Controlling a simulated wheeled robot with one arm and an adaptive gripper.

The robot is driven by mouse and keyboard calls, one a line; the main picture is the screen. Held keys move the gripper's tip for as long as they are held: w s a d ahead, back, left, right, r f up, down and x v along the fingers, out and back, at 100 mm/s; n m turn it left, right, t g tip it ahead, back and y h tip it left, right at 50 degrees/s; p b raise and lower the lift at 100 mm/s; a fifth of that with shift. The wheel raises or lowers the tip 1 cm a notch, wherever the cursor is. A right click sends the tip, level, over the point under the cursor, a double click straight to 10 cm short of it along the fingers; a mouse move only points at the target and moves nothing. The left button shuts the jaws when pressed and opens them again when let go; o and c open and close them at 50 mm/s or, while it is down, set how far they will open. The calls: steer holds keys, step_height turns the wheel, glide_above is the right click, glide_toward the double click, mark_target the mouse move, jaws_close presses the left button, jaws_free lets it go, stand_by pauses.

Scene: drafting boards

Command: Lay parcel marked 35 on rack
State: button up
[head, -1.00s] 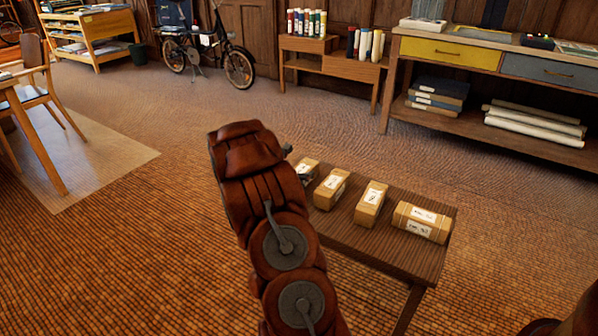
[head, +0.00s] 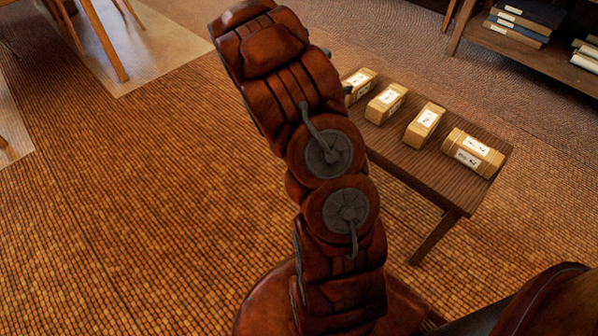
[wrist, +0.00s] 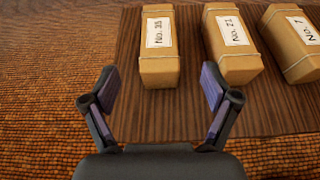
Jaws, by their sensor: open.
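The parcel marked 35 (wrist: 159,68) is a tan box with a white "No. 35" label and a band around it. It lies on a low dark wooden table (wrist: 185,118). In the head view the leftmost parcel (head: 361,83) matches its place, but its label is too small to read. My gripper (wrist: 161,84) is open and empty in the wrist view, its two fingers spread on either side of the near end of parcel 35, short of it. In the head view my arm hides most of the gripper. I cannot pick out a rack for certain.
Parcels marked 21 (wrist: 232,45) and 7 (wrist: 295,42) lie to the right of it. Another parcel (head: 473,153) lies at the table's right end. A shelf unit with dark books (head: 520,22) stands at the back right.

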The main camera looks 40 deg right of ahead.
steer(key=s+a+r+m+g+y, duration=0.35)
steer(key=s+a+r+m, duration=0.55)
steer(key=s+a+m, duration=0.3)
steer(key=s+a+m+y, duration=0.2)
steer(key=s+a, duration=0.3)
steer(key=a, duration=0.6)
steer(key=s+a+f+m+y, duration=0.1)
steer(key=s+a+y, duration=0.4)
steer(key=a, duration=0.6)
steer(key=s+a+m+y, duration=0.3)
steer(key=s+a, duration=0.4)
steer(key=a, duration=0.5)
steer(key=shift+s+f+g, duration=0.15)
steer(key=shift+f+g, duration=0.05)
steer(key=shift+g, duration=0.15)
